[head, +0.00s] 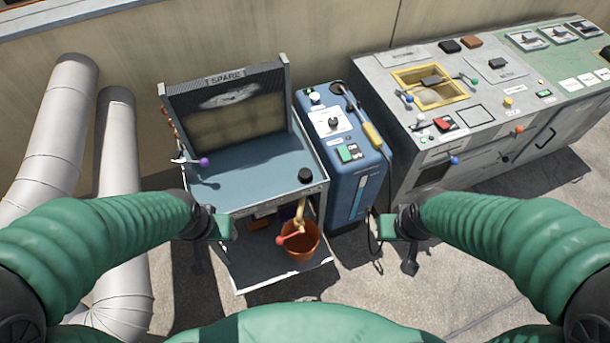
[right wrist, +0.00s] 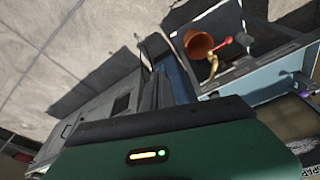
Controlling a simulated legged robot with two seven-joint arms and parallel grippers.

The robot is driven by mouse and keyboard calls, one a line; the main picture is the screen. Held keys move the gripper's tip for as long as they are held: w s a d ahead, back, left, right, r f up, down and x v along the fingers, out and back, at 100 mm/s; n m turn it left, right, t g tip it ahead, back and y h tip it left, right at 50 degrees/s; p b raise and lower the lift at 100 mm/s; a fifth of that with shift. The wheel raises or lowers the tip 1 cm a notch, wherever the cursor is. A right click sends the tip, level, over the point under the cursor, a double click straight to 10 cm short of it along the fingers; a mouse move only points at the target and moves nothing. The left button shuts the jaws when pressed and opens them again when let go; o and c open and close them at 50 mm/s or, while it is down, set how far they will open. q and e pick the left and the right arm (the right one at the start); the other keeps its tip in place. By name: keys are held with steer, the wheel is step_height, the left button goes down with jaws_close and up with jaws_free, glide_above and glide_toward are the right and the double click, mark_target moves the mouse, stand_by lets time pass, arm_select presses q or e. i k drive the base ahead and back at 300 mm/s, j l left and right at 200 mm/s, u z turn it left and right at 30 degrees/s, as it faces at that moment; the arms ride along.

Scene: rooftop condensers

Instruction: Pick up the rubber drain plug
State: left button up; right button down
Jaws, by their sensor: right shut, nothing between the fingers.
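A small black round plug (head: 305,174), which looks like the rubber drain plug, sits on the blue-grey top of the bench marked SPARE (head: 245,165), near its right front corner. My left gripper (head: 222,228) hangs in front of the bench's left side, apart from the plug; its fingers are too unclear to judge. My right gripper (head: 387,228) is to the right of the bench and below the plug in the picture, in front of the blue unit. It is shut and empty, and its dark fingers (right wrist: 167,88) show close together in the right wrist view. I cannot make out the plug there.
An orange bucket (head: 301,241) stands on the bench's lower shelf, with a red-ended handle beside it. A purple knob (head: 204,162) is at the bench top's left. A blue unit (head: 345,150) and a grey control console (head: 480,110) stand right. White pipes (head: 117,150) run left.

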mark_target(305, 177)
steer(key=i+l, duration=0.3)
steer(key=l, duration=0.2)
steer(key=l+u, duration=0.1)
steer(key=u, duration=0.3)
steer(key=i+l+u, duration=0.1)
steer(key=u, duration=0.3)
steer(key=l+u, duration=0.35)
steer(key=u, duration=0.4)
steer(key=i+l, duration=0.05)
